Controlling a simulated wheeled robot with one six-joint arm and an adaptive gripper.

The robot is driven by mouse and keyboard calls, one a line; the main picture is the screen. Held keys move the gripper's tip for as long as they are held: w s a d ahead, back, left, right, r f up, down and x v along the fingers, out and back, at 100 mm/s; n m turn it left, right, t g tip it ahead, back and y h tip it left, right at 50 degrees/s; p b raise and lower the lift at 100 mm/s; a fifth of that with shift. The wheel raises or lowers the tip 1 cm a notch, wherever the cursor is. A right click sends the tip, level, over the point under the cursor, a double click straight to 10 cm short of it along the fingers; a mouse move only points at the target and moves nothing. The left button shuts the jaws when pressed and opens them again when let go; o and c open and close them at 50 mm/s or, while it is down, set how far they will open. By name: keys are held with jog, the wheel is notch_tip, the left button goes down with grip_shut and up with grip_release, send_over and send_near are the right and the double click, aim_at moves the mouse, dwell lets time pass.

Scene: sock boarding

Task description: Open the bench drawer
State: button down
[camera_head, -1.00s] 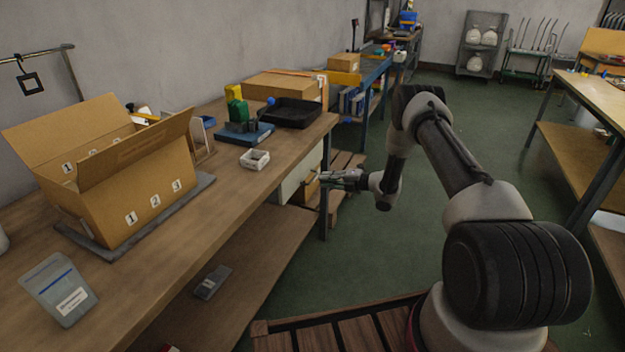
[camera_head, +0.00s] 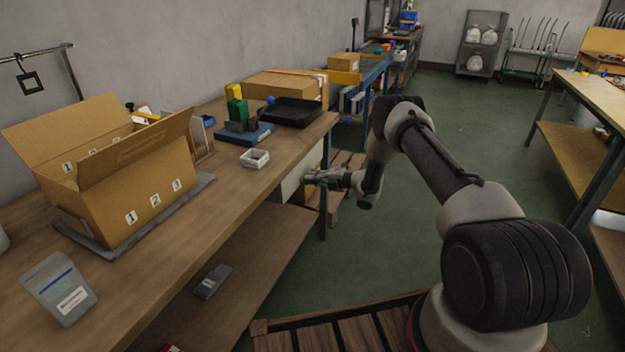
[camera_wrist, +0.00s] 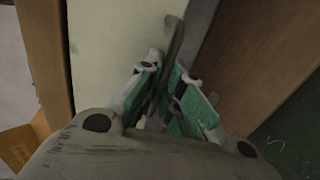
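The bench drawer (camera_head: 301,172) shows a pale front under the far end of the wooden bench. Its pale face also fills the upper middle of the wrist view (camera_wrist: 112,40). A thin dark handle (camera_wrist: 176,42) stands out from that face. My gripper (camera_head: 308,177) is at the drawer front. In the wrist view, my gripper (camera_wrist: 166,72) has its two green-padded fingers on either side of the handle, with a narrow gap around it. I see no firm contact. The drawer looks closed; its inside is hidden.
The bench top (camera_head: 215,215) holds an open cardboard box (camera_head: 125,190), a small white tray (camera_head: 254,159) and a black tray (camera_head: 291,112). A bench leg (camera_head: 323,212) stands close to my gripper. The green floor (camera_head: 350,255) beside the bench is clear.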

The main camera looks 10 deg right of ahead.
jog(key=shift+d, duration=0.1)
jog(key=f+v, duration=0.2)
jog(key=v, duration=1)
jog(key=f+v, duration=0.3)
jog(key=v, duration=1)
jog(key=shift+s+d, duration=0.4)
jog(key=shift+d, duration=0.05)
jog(key=shift+f, duration=0.1)
jog(key=c, duration=1.9)
grip_release()
jog(key=shift+o, duration=0.2)
jog(key=v, duration=1.2)
